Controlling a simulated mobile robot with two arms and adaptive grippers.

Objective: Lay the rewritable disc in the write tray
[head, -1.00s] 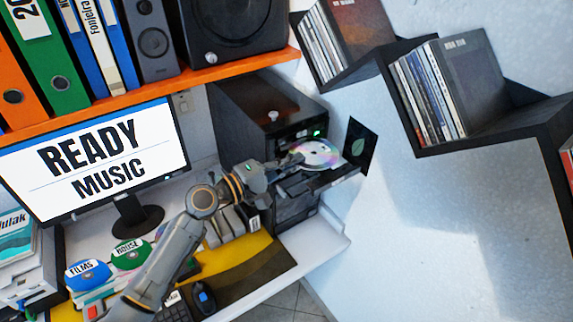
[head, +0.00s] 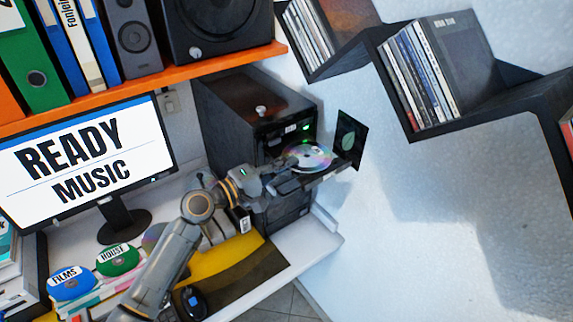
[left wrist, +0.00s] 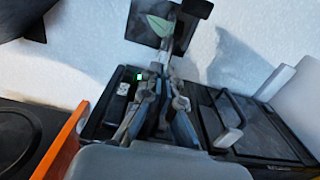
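The shiny rewritable disc (head: 312,156) is at the front of the black computer tower (head: 257,95). My left gripper (head: 287,167) is shut on the disc's near left edge. The dark write tray (head: 325,178) sticks out of the tower just below the disc. I cannot tell whether the disc touches the tray. In the left wrist view my gripper's fingers (left wrist: 155,105) are close together, and the disc is hard to make out there. My right gripper is not in view.
A small flap with a leaf mark (head: 350,139) stands open beside the tray. The monitor (head: 88,160) reads "READY MUSIC". Labelled discs, "FILMS" (head: 73,284) and "HOUSE" (head: 118,261), lie at the lower left. Wall shelves with disc cases (head: 425,75) hang at the upper right.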

